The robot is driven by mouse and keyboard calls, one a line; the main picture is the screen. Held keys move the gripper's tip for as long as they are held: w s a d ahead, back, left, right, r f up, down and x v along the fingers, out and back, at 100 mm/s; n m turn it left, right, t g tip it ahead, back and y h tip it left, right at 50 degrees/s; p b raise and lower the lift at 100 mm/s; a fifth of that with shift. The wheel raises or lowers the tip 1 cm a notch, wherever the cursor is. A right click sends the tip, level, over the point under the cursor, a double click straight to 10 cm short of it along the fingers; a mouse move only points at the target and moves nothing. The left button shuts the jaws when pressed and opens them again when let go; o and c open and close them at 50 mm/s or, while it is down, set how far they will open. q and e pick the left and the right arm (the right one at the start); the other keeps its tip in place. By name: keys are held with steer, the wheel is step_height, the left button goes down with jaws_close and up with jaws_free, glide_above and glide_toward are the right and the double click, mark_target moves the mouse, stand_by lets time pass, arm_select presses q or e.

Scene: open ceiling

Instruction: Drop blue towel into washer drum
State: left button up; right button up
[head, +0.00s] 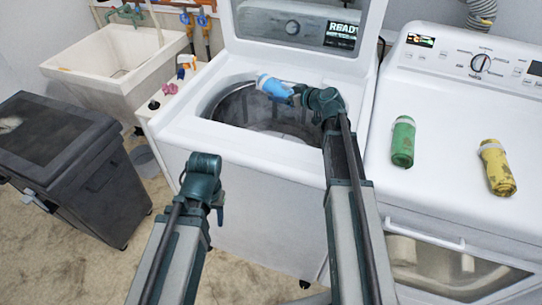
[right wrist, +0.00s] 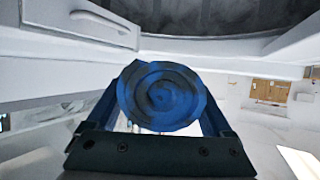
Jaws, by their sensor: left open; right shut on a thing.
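A rolled blue towel (head: 272,86) is held by my right gripper (head: 298,94) above the open washer drum (head: 238,108), over the back part of the opening. In the right wrist view the towel's round spiral end (right wrist: 160,97) sits between the two fingers, with the dark drum opening (right wrist: 225,20) at the top. My left gripper (head: 219,196) is open and empty in front of the washer (head: 255,175), with its fingers mostly hidden by the wrist.
A green rolled towel (head: 403,142) and a yellow rolled towel (head: 497,167) lie on the dryer (head: 440,110) at right. The washer lid (head: 300,28) stands raised behind the drum. A sink (head: 118,62) and a dark bin (head: 62,150) stand at left.

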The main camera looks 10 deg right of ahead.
steer(key=shift+s+f, duration=0.1)
steer(key=shift+f, duration=0.1)
step_height(320, 180, down, 6)
steer(key=b, duration=0.6)
steer(key=shift+r, duration=0.1)
steer(key=o, duration=1.3)
steer(key=shift+c, duration=0.2)
steer(key=p+v, duration=0.5)
steer(key=v, duration=0.8)
steer(key=shift+s+d, duration=0.3)
steer(key=shift+s, duration=0.05)
